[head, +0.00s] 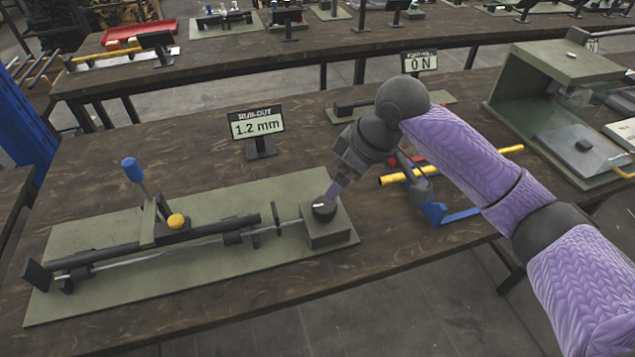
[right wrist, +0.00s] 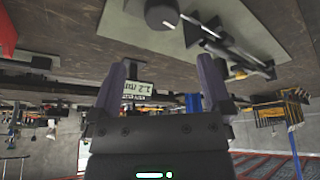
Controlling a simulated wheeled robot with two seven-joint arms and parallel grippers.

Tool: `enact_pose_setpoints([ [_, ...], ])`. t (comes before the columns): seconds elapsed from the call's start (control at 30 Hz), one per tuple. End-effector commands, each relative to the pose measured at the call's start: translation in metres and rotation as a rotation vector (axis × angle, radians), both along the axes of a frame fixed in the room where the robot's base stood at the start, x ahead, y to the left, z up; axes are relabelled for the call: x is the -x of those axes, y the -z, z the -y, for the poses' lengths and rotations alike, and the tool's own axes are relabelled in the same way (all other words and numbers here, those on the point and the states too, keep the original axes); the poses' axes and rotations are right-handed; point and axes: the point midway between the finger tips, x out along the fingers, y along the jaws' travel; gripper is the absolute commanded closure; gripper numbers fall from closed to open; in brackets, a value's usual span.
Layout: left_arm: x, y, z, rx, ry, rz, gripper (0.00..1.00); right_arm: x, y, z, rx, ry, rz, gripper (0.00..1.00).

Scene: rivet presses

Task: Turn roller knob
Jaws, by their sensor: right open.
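The black roller knob (head: 324,208) with a light mark on top sits on a grey-green block (head: 326,230) at the right end of the roller fixture's green plate (head: 190,290). My right gripper (head: 335,189) reaches down from the right, its fingers close above and behind the knob. In the right wrist view the fingers (right wrist: 166,68) are apart with nothing between them. The knob (right wrist: 161,14) shows at the top, beyond the fingertips. Whether a finger touches it I cannot tell. My left gripper is not in view.
A display (head: 257,122) reads "RUN-OUT 1.2 mm". The fixture has a blue-handled lever (head: 133,170), a yellow knob (head: 176,221) and a long rod. Yellow and blue parts (head: 445,213) lie under my right arm. A green cabinet (head: 550,65) stands to the right.

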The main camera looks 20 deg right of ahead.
Motion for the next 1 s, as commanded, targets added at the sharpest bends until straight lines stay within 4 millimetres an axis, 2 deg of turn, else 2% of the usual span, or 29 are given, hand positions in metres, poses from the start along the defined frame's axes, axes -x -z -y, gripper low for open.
enact_pose_setpoints([
  [0.2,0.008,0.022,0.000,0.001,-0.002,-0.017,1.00,-0.012,0.049,-0.012,-0.001,-0.001,-0.005,0.00],
  [0.4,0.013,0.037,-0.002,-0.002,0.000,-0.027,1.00,-0.023,0.084,-0.022,-0.001,0.001,-0.003,0.00],
  [0.53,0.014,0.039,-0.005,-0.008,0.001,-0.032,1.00,-0.026,0.091,-0.024,0.001,0.001,0.000,0.00],
  [0.77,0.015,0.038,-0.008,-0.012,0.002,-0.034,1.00,-0.027,0.090,-0.025,0.000,0.001,0.000,0.00],
  [1.0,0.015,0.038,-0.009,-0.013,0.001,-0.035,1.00,-0.027,0.090,-0.025,0.000,0.001,0.000,0.51],
])
